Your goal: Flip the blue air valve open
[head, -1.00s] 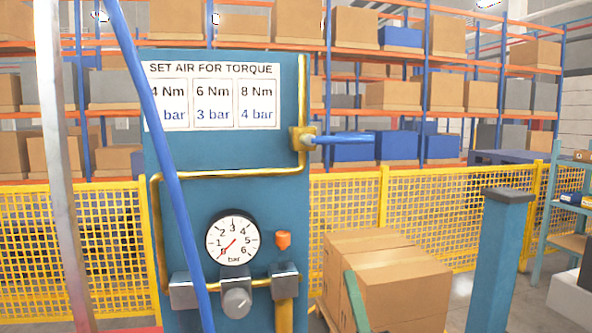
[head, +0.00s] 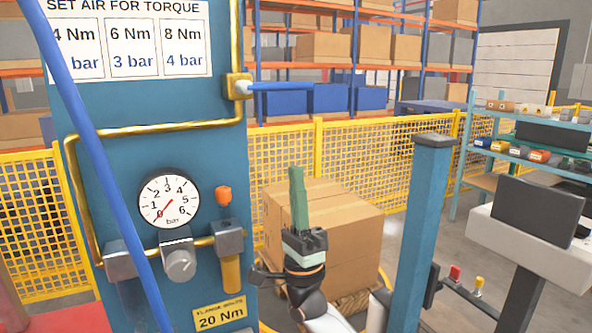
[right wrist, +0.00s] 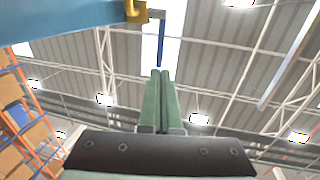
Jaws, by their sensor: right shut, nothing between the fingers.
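The blue air valve handle (head: 282,86) sticks out sideways to the right from a brass valve body (head: 239,87) on the upper right edge of the blue panel (head: 150,105). My right gripper (head: 297,170) is below the handle and a little to its right, pointing up, with its green fingers shut and empty. In the right wrist view the shut fingertips (right wrist: 160,73) point up at the blue handle (right wrist: 161,45), with the brass body (right wrist: 137,10) at the top edge. A gap shows between fingertips and handle in the head view. My left gripper is not in view.
The pressure gauge (head: 168,201) reads about 0 bar, above a grey knob (head: 179,262). A blue hose (head: 95,150) crosses the panel. A carton (head: 335,235) stands behind my gripper. A blue post (head: 428,220) stands to the right.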

